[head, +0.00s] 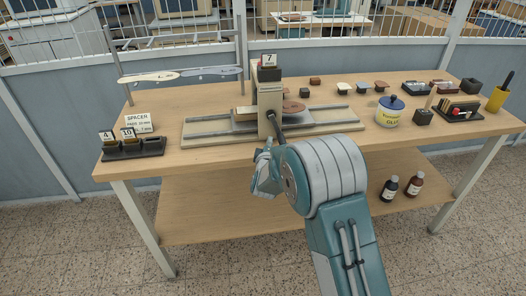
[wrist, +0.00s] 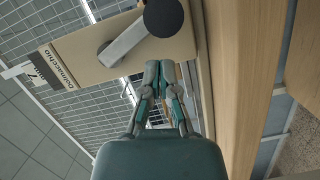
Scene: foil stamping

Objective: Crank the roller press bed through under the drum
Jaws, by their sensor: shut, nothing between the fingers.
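The roller press stands mid-table in the head view, with a cream upright (head: 268,98) over a long, low base (head: 335,118) with grey strips. The drum is hidden behind the upright. The crank shows as a dark bar (head: 275,124) on the near side, partly covered by my arm. In the wrist view the crank has a grey arm (wrist: 127,43) and a round black knob (wrist: 163,16), in front of the cream side plate (wrist: 88,50). My gripper (wrist: 165,65) is shut and empty, its tips close to the knob; contact is unclear. It also shows in the head view (head: 262,158).
The wooden table (head: 180,95) holds a spacer sign (head: 138,124) and numbered blocks (head: 128,142) at left. A glue jar (head: 390,111), small stamps and a yellow cup (head: 497,98) stand at right. Two bottles (head: 413,185) sit on the lower shelf. A metal rack (head: 165,75) stands at back left.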

